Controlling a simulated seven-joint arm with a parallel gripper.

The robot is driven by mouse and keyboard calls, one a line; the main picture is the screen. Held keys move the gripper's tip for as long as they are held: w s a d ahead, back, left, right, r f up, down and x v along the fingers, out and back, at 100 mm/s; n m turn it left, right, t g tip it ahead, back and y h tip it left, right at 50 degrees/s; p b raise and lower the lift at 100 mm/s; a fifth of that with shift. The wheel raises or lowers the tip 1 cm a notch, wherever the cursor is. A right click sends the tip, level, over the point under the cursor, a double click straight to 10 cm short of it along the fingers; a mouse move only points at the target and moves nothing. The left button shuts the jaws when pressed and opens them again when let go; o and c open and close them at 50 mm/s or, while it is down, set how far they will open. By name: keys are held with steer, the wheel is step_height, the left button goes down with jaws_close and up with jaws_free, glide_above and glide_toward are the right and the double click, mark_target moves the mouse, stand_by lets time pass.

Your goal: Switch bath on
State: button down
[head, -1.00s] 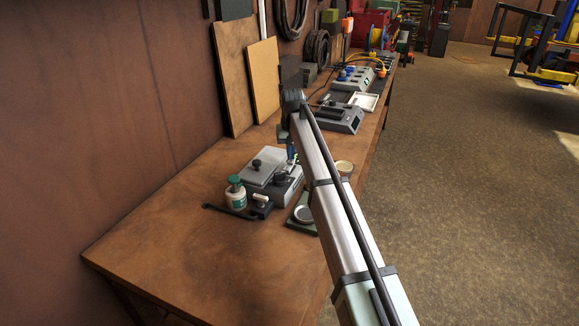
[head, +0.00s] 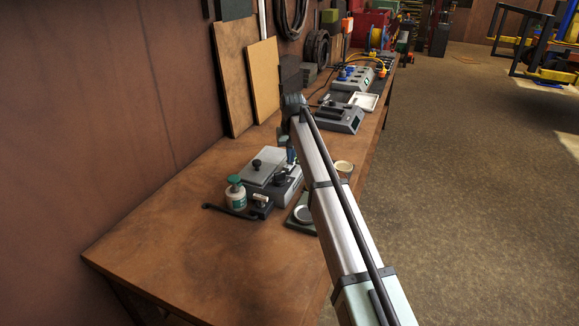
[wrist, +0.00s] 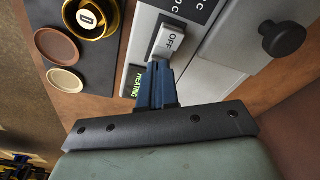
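The bath (head: 287,192) is a grey box with a flat lid and black knob, on the bench in the head view. Whether the tips press on the switch is unclear. In the head view my arm and the bath's parts partly hide the fingers (head: 291,156).
A white jar with a green cap (head: 235,194) stands left of the bath, beside a dark wrench-like tool (head: 228,211). Another grey device (head: 341,117) stands farther back. The bench front is clear.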

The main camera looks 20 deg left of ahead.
step_height(320, 180, up, 7)
stand_by(1.1)
